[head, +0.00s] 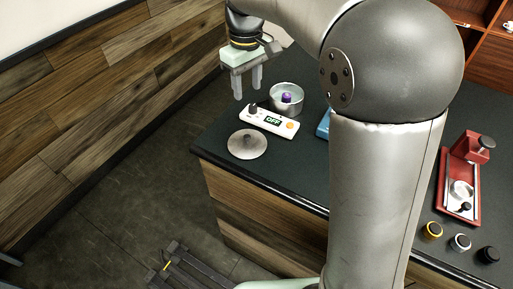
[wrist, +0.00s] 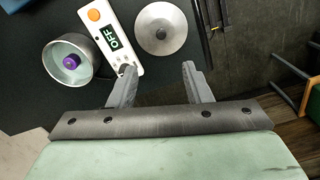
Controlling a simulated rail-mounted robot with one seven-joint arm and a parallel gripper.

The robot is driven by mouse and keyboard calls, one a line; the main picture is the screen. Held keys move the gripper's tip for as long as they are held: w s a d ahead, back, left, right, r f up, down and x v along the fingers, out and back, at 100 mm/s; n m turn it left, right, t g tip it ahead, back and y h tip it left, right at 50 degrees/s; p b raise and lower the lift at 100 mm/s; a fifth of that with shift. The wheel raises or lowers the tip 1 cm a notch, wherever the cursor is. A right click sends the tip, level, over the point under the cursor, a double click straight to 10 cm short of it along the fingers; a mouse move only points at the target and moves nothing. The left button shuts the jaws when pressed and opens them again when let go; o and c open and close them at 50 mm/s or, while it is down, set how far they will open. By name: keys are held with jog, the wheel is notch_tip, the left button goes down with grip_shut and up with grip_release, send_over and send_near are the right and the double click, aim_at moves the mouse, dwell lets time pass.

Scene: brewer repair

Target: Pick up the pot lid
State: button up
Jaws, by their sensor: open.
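The pot lid (head: 247,144) is a round grey metal disc with a dark knob at its centre. It lies on the dark countertop (head: 290,158) near the left end, and it also shows in the wrist view (wrist: 160,28), ahead of the fingers. My gripper (head: 249,90) is open and empty, above the counter behind the lid and pointing down. In the wrist view my gripper's two fingers (wrist: 158,82) are apart, with nothing between them. The metal pot (head: 285,99) stands open behind the lid with a purple object (head: 286,97) inside; it also shows in the wrist view (wrist: 66,62).
A white control unit (head: 268,122) reading "OFF" lies between pot and lid, close to the fingers. A blue object (head: 323,124) is partly hidden by my arm. A red device (head: 462,180) and several small round pieces (head: 460,242) are at right. The counter's left edge is near the lid.

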jog(key=p, duration=0.2)
send_over(247, 136)
jog(key=f, duration=1.1)
jog(key=shift+w+a, duration=0.1)
jog(key=shift+a, duration=0.1)
jog(key=shift+d+f+p, duration=0.15)
jog(key=shift+f+p, duration=0.5)
jog(key=shift+f, duration=2.55)
grip_shut()
